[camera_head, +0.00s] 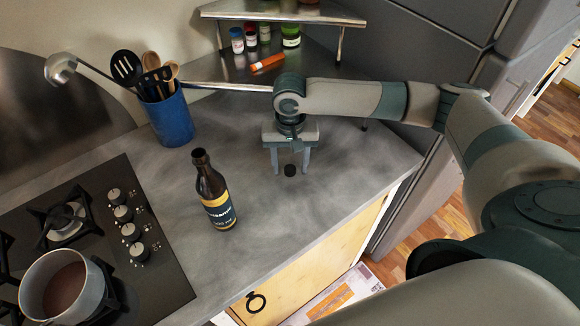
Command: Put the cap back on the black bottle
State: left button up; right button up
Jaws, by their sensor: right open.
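The black bottle (214,196) stands upright on the grey counter, dark brown with a black and yellow label. Its neck is bare, with no cap on it. A small black cap (290,170) lies on the counter to the right of the bottle. My right gripper (291,172) points down over the cap, with its fingers open on either side of it. I cannot tell whether the fingertips touch the counter. My left gripper is not in view.
A blue utensil holder (171,120) stands behind the bottle. A stove (95,240) with a pot (62,286) is at the left. A metal shelf (283,12) with jars (290,37) and an orange tube (267,63) is at the back. The counter between bottle and cap is clear.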

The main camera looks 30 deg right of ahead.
aim_at(290, 169)
dwell(0.4)
jog(key=c, duration=1.1)
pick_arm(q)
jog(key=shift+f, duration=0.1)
pick_arm(e)
jog(key=shift+r, duration=0.2)
jog(key=shift+r, duration=0.2)
notch_tip(290, 169, up, 3)
jog(key=shift+r+b, duration=0.15)
jog(key=shift+b, duration=0.85)
pick_arm(q)
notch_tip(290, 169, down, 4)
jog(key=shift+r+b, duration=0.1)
jog(key=shift+b, duration=0.9)
pick_arm(e)
jog(key=s+r, duration=0.2)
jog(key=s, duration=0.2)
jog(key=s+d+r, duration=0.1)
jog(key=s+r, duration=0.1)
jog(key=s, duration=0.1)
jog(key=s+r, duration=0.3)
jog(key=s, duration=0.1)
jog(key=shift+s+d, duration=0.2)
jog(key=shift+s, duration=0.1)
